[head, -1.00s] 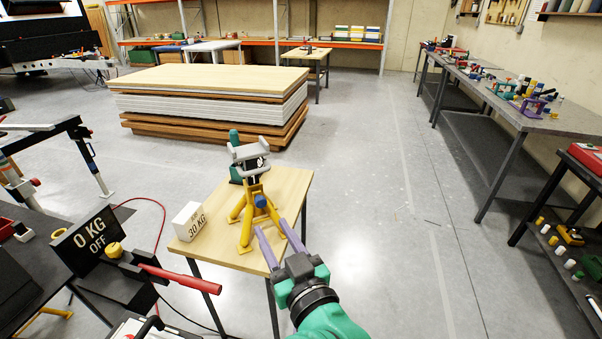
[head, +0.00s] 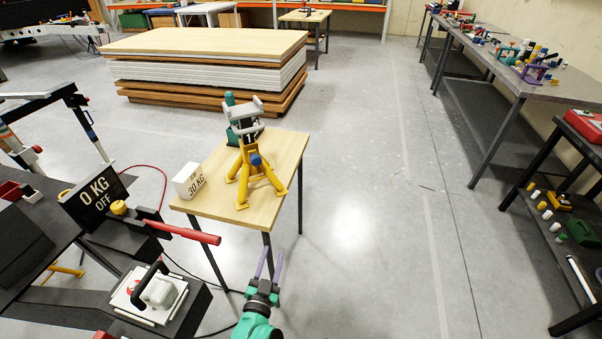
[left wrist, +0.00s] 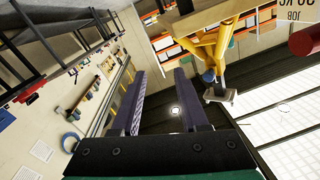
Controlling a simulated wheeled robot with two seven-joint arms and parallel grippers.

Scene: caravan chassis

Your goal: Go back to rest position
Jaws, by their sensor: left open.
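My left gripper (head: 269,265) is in the head view, low at the front edge of the small wooden table. Its two purple fingers are apart with nothing between them. In the left wrist view the gripper (left wrist: 157,95) also shows open and empty, with the room appearing upside down. The right gripper is not in view.
A yellow jack stand (head: 253,175) stands on the small wooden table (head: 288,150), beside a white 30 KG box (head: 188,181). A 0 KG OFF display (head: 92,196) and a red bar (head: 183,232) are at the left. Open floor (head: 365,220) lies to the right.

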